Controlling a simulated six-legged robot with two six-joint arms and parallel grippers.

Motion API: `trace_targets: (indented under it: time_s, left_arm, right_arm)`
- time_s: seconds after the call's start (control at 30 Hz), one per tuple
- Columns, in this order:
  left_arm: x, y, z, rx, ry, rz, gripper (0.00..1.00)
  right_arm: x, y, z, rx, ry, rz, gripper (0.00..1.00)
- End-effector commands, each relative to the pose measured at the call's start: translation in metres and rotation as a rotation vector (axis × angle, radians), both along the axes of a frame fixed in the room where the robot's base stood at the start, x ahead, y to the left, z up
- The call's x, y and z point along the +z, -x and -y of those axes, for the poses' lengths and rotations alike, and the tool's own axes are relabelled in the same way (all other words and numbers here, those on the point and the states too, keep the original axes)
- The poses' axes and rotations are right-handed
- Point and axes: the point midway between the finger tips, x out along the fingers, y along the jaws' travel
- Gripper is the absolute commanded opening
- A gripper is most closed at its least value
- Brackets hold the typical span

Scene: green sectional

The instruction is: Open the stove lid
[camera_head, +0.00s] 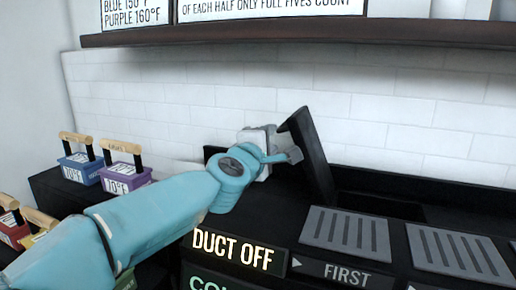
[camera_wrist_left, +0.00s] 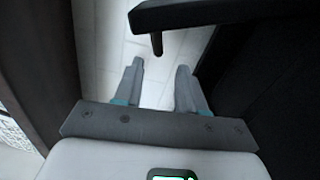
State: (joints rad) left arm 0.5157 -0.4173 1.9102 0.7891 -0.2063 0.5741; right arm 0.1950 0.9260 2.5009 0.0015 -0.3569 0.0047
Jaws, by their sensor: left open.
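The stove lid (camera_head: 312,158) is a black panel that stands steeply raised, leaning a little, at the left end of a dark opening (camera_head: 382,205) in the black stove (camera_head: 180,232). My left gripper (camera_head: 283,156) is just left of the raised lid, and in the head view I cannot tell whether it touches it. In the left wrist view the gripper (camera_wrist_left: 160,75) is open with nothing between its fingers. A black part with a short peg (camera_wrist_left: 157,43), perhaps the lid, shows ahead of the fingertips. My right gripper is not in view.
Blue (camera_head: 82,168) and purple (camera_head: 125,178) boxes with wooden handles stand at the left. A dark shelf (camera_head: 300,36) runs above, along a white tiled wall (camera_head: 390,110). Grey ribbed panels (camera_head: 345,234) and a lit "DUCT OFF" sign (camera_head: 233,250) are at the front.

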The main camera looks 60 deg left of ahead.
Motion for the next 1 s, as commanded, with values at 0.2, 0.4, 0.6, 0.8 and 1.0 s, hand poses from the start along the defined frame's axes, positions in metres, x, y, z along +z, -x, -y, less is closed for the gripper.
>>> trace_targets:
  time_s: [0.2,0.4,0.6,0.8,1.0]
  left_arm:
    - [0.004,0.039,0.034,-0.002,0.001,0.001,0.4]
    - [0.001,0.056,0.048,-0.001,0.001,-0.001,0.4]
    - [-0.001,0.059,0.05,-0.001,0.001,-0.001,0.4]
    - [-0.001,0.059,0.05,-0.001,0.001,-0.001,0.4]
    - [-0.001,0.059,0.05,-0.001,0.001,-0.001,0.4]
  right_arm:
    - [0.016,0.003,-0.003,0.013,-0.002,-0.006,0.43]
    - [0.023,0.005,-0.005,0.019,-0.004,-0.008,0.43]
    - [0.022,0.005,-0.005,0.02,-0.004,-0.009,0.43]
    - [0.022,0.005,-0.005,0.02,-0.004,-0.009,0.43]
    - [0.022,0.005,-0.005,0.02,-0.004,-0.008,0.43]
